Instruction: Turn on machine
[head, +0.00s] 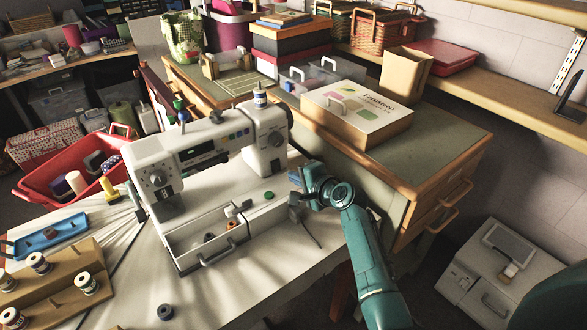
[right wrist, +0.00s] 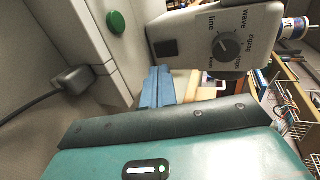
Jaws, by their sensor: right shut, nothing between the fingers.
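A white sewing machine (head: 215,148) stands on the pale table, its small screen (head: 197,153) dark. My right gripper (head: 297,179) is at the machine's right end, shut and empty. In the right wrist view its blue fingers (right wrist: 158,88) are together, below and right of a round green button (right wrist: 115,22) on the machine's pale side. A gap shows between fingers and button in the picture; I cannot tell the depth. A dial (right wrist: 225,47) marked line, wave and zigzag is up to the right. My left gripper is not in view.
A grey plug (right wrist: 75,80) with a cord juts from the machine's side, left of the fingers. An open drawer (head: 205,250) with spools is at the machine's front. A wooden cabinet (head: 440,150) bearing a box (head: 357,112) stands behind my right arm.

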